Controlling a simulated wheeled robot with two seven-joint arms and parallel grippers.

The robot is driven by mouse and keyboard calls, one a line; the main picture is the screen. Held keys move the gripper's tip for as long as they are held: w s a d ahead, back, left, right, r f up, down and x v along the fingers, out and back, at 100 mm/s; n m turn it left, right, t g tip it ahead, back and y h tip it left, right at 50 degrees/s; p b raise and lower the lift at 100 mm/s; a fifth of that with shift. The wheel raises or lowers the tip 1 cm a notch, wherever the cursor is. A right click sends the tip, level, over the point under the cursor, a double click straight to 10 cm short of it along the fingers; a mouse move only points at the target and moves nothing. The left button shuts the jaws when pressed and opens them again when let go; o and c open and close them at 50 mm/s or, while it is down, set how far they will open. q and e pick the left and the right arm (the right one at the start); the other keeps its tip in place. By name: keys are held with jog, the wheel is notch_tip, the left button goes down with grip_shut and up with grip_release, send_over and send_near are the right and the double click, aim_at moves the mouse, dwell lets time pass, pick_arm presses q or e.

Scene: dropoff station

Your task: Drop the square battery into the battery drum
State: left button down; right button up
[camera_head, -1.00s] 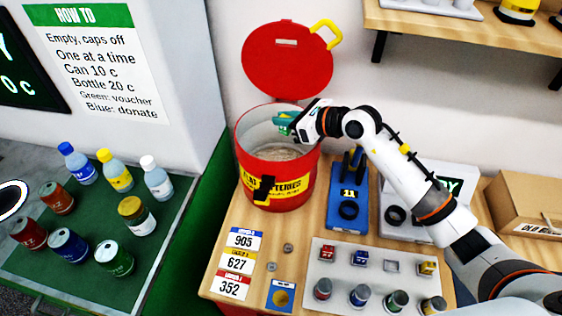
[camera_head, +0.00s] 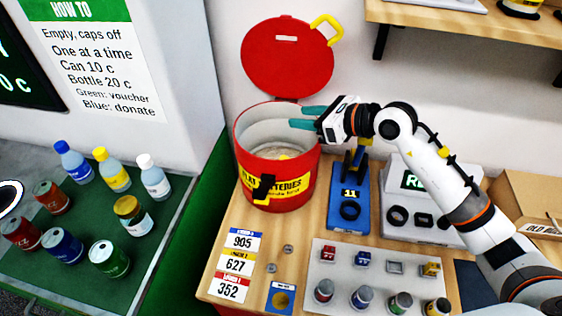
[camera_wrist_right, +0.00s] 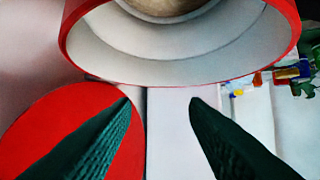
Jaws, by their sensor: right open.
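The red battery drum (camera_head: 262,187) stands on the wooden counter with its round red lid (camera_head: 287,62) raised behind it. My right gripper (camera_head: 308,117) is open, with its teal fingers at the drum's right rim, above the opening. In the right wrist view its two fingers (camera_wrist_right: 160,105) are spread with nothing between them, and the drum's pale inner wall (camera_wrist_right: 170,60) shows beyond. A small yellow spot (camera_head: 284,157) lies inside the drum; I cannot tell whether it is the square battery. My left gripper is not in view.
A pale tray (camera_head: 318,262) holds several small blocks and upright cylinders. A blue stand (camera_head: 339,215) and a pale device (camera_head: 448,236) are right of the drum. A cardboard box (camera_head: 535,200) is farther right. Bottles and cans stand on a green mat (camera_head: 150,255) at left.

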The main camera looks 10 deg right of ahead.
jog(key=b+v, duration=0.1)
jog(key=v, duration=0.5)
jog(key=shift+b, duration=0.3)
